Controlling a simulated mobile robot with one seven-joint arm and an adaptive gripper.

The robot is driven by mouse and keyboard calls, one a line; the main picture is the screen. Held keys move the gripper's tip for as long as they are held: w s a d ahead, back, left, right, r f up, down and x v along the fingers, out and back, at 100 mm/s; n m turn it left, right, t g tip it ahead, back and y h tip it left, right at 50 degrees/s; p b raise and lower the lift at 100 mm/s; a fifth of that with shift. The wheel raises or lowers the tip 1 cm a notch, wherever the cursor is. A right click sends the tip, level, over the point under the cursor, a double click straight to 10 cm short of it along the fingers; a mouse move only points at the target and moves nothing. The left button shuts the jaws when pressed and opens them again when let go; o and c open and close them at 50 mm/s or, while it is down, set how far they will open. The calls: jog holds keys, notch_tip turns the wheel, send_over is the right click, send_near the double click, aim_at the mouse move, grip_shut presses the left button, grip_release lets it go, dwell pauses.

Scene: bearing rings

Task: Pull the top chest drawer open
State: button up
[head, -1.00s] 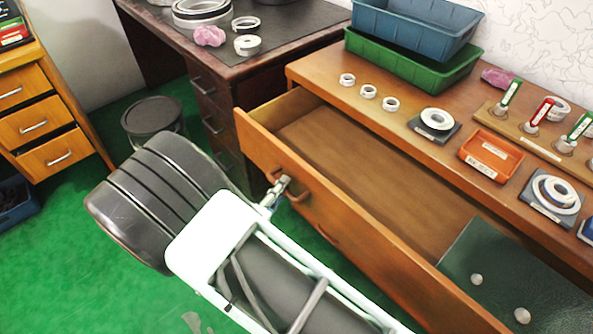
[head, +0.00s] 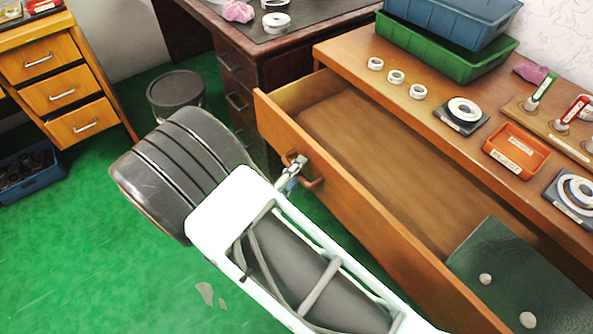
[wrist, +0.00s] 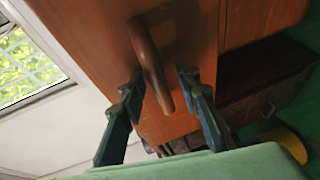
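The top chest drawer (head: 360,222) stands pulled well out of the wooden chest (head: 340,52); its inside shows. Its curved brown handle (head: 312,183) is on the drawer front. My gripper (head: 292,172) is at this handle. In the wrist view, the handle (wrist: 152,62) runs between the two fingers of my gripper (wrist: 160,72). The fingers stand apart on either side of it. A gap shows between the handle and the right finger; whether the left finger touches is hard to tell.
Bins (head: 440,50), rings (head: 397,76) and an orange tray (head: 516,150) stand on the chest. A dark bin (head: 177,92) and dark desk (head: 285,72) are behind my arm.

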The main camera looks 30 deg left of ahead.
jog(key=shift+s, duration=0.1)
jog(key=s+r, duration=0.2)
jog(key=s, duration=0.9)
jog(key=shift+s, duration=0.3)
jog(key=shift+r, duration=0.1)
